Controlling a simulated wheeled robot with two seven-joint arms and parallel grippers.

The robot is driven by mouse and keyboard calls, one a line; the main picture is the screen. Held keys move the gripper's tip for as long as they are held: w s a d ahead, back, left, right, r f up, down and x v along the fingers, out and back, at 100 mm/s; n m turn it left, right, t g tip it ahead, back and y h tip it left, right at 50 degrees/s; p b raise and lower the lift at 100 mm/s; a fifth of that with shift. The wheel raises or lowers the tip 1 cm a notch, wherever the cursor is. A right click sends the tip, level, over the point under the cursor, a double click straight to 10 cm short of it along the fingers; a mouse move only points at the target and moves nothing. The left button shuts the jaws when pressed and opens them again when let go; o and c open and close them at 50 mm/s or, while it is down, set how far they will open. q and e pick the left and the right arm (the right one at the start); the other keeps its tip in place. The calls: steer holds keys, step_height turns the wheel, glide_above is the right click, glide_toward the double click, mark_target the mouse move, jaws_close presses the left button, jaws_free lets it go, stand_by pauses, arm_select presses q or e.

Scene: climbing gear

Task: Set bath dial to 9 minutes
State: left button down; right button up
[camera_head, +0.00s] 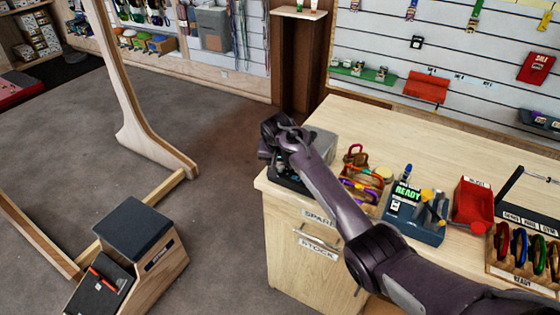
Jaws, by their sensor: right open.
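The bath appears to be the grey and dark box (324,148) at the left end of the wooden counter. My right arm reaches across it from the lower right and covers much of it. My right gripper (281,164) is at the box's left front side, pointing down, open, with nothing seen between its fingers. The dial and its minute marks are hidden or too small to make out. I cannot tell whether the fingers touch the dial. My left gripper is out of view.
On the counter (400,129), right of the bath, are coloured carabiners (358,187), a blue device with a green READY display (407,192), a red bin (473,205) and a labelled carabiner rack (525,282). A padded wooden step box (137,229) stands on the floor at left.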

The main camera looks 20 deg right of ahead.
steer(key=shift+f, duration=0.1)
steer(key=c, duration=1)
steer(key=shift+w+a+m+h, duration=0.1)
steer(key=shift+m+h, duration=0.2)
steer(key=shift+m, duration=0.7)
steer(key=shift+m+g+h+b, duration=0.3)
steer(key=shift+m+g+h, duration=0.15)
steer(key=shift+m, duration=0.75)
steer(key=shift+w+a+f+m+g+h+b, duration=0.15)
steer(key=shift+m+b, duration=0.2)
steer(key=shift+m, duration=0.25)
steer(key=shift+r+m+g+h+b, duration=0.1)
steer(key=shift+m+b, duration=0.2)
steer(key=shift+m, duration=0.3)
steer(key=shift+m+g+b, duration=0.5)
steer(key=shift+m+b, duration=0.6)
steer(key=shift+m, duration=0.1)
steer(key=shift+h, duration=0.3)
